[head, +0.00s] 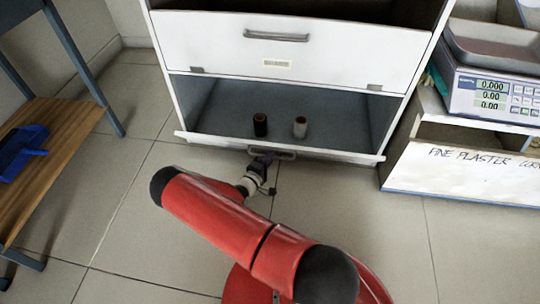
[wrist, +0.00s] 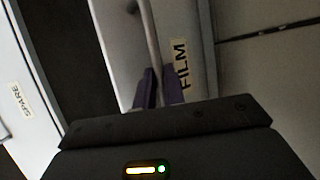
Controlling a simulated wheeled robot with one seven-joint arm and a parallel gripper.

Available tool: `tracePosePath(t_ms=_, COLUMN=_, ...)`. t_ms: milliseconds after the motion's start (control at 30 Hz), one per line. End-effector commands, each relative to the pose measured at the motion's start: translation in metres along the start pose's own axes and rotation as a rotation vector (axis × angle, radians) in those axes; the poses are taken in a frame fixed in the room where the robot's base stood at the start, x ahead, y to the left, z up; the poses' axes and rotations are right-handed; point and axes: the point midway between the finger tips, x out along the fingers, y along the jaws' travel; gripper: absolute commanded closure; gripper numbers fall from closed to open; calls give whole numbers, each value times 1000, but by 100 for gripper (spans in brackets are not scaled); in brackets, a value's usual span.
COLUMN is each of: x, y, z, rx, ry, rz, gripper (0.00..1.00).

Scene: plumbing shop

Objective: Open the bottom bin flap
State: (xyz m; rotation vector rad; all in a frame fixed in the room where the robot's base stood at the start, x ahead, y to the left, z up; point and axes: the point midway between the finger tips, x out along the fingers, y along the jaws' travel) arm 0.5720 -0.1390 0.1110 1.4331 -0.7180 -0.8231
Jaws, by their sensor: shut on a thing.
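The bottom bin flap (head: 215,142) hangs folded outward at the foot of the white cabinet, showing mostly its top edge, and the compartment behind it is exposed. My gripper (head: 264,160) is at the flap's handle (head: 285,154), low in front of the cabinet. In the wrist view, the two purple fingers of my gripper (wrist: 158,88) are shut on the handle bar (wrist: 152,35), one on each side. A label reading FILM (wrist: 181,62) is beside the fingers on the flap.
The flap above (head: 285,50) is shut. A scale (head: 492,95) stands on a counter at right. A wooden shelf (head: 55,135) with a blue dustpan (head: 22,150) is at left. Floor is clear between.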

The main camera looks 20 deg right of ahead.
Motion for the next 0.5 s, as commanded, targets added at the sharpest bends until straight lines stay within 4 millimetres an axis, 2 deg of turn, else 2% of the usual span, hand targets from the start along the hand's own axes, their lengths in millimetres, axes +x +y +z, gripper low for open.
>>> tracePosePath(t_ms=400, x=2, y=-3, z=-2, rx=3, ry=4, rz=-6, gripper=100)
tracePosePath(t_ms=433, x=2, y=-3, z=-2, rx=3, ry=4, rz=-6, gripper=85)
tracePosePath(t_ms=500, x=2, y=-2, z=-2, rx=3, ry=4, rz=-4, gripper=76)
